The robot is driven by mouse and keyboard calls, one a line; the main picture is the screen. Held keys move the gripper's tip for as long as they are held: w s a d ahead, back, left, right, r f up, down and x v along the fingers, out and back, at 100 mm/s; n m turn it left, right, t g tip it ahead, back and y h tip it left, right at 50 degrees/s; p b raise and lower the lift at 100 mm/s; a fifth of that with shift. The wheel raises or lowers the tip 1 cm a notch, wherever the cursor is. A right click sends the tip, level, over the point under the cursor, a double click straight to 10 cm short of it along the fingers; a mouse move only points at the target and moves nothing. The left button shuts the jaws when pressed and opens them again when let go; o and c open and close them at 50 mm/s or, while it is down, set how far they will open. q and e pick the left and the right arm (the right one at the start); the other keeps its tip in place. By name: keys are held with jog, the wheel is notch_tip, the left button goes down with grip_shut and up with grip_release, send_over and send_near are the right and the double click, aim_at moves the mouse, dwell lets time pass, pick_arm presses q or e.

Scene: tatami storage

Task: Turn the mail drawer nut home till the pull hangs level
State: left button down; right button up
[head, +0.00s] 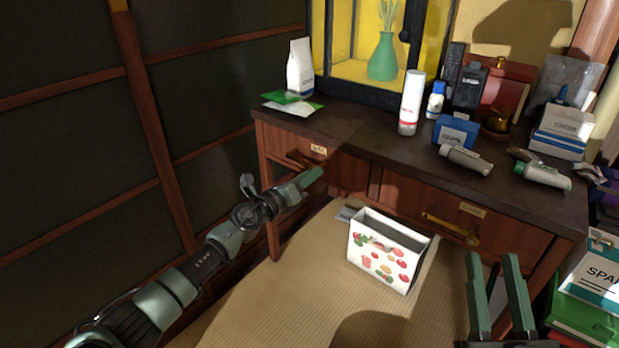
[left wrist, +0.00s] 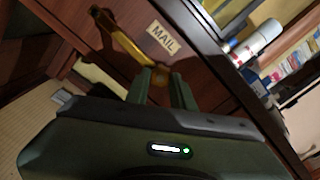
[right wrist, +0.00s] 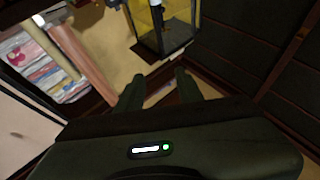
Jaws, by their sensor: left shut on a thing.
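The mail drawer (head: 284,142) is the left drawer of the dark wooden cabinet, with a small MAIL label (left wrist: 163,38). Its brass pull (left wrist: 125,42) slants across the left wrist view; I cannot tell whether it hangs level. My left gripper (head: 317,174) is at the drawer front, at the right end of the pull. In the left wrist view its fingers (left wrist: 162,74) are shut on the nut (left wrist: 160,69) at that end, mostly hidden between them. My right gripper (head: 491,255) is open and empty, in front of the right drawer.
The right drawer (head: 405,194) has a brass pull (head: 450,226). A white box with a fruit print (head: 382,262) stands on the tatami below. Bottles, tubes and boxes crowd the cabinet top (head: 375,145). Green and white packages (head: 590,290) lie at far right.

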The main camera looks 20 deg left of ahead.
jog(key=s+r+t+y+b, duration=0.1)
jog(key=s+r+t, duration=0.3)
jog(key=r, duration=0.1)
pick_arm(q)
jog(key=shift+w+a+r+m+p, duration=0.1)
jog(key=shift+m+p, duration=0.55)
jog(key=shift+m, duration=7.85)
jog(key=shift+a+r+m+p, duration=0.1)
jog(key=shift+m+p, duration=0.5)
jog(key=shift+m, duration=7.9)
pick_arm(e)
jog(key=w+f+g+h, duration=0.2)
jog(key=w+f+g, duration=0.3)
jog(key=f, duration=0.5)
jog(key=shift+w+d+f+g, duration=0.2)
jog(key=shift+w+f+g, duration=0.2)
jog(key=shift+g, duration=0.9)
